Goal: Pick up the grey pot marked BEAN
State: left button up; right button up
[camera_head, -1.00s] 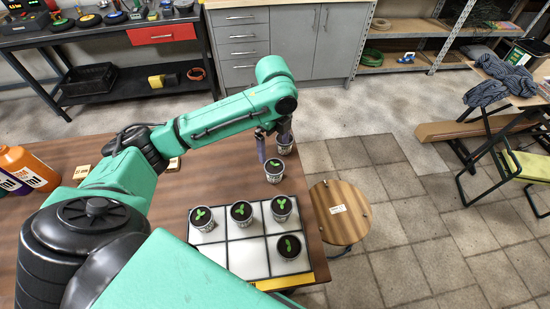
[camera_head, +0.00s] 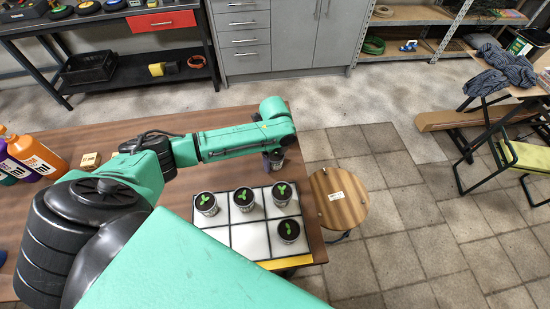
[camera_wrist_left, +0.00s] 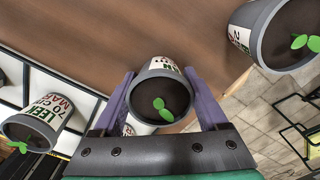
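In the left wrist view, a grey pot (camera_wrist_left: 160,94) with a seedling sits between the purple fingers of my left gripper (camera_wrist_left: 160,84). The fingers stand open on either side of it, and whether they touch it is unclear. Its label is mostly hidden and I cannot read it fully. Another grey pot (camera_wrist_left: 268,28) stands at the upper right, its label showing only part of a word ending in what looks like N. In the head view, my left gripper (camera_head: 273,160) is over the table's right part, and my arm hides the pots there. My right gripper is out of view.
A white tray with black dividers (camera_head: 222,233) holds several potted seedlings. One pot marked LEEK (camera_wrist_left: 35,128) is at the left in the wrist view. A round wooden stool (camera_head: 338,200) stands beside the table (camera_head: 180,182). Bottles (camera_head: 35,155) stand at the left.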

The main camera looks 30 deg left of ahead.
pick_arm(q)
jog(key=c, duration=0.5)
jog(key=shift+o, duration=0.2)
jog(key=shift+r, duration=0.1)
